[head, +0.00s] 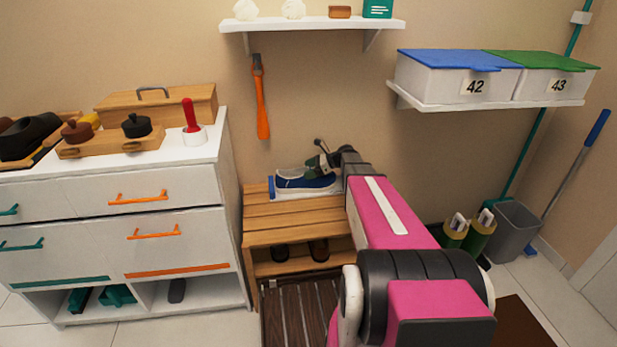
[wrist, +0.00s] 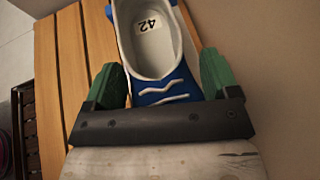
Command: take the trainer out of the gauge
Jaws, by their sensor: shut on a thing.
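The trainer (head: 305,184) is blue with a pale sole and grey opening, and sits on the slatted wooden bench. In the wrist view the trainer (wrist: 160,62) shows a white insole marked 42 and white laces. A blue and white edge at its left end in the head view looks like the gauge (head: 271,187); the rest of it is hidden, so I cannot tell how the trainer sits in it. My gripper (head: 327,164) is at the trainer's right end. In the wrist view the green fingers of my gripper (wrist: 165,82) are shut on its laced front part, one on each side.
A blue-lidded box marked 42 (head: 455,82) and a green-lidded box marked 43 (head: 550,85) stand on a wall shelf at right. A white drawer cabinet (head: 120,215) is left of the bench (head: 295,235). Dark shoes (head: 319,250) lie under the bench. A grey bin (head: 515,232) stands at right.

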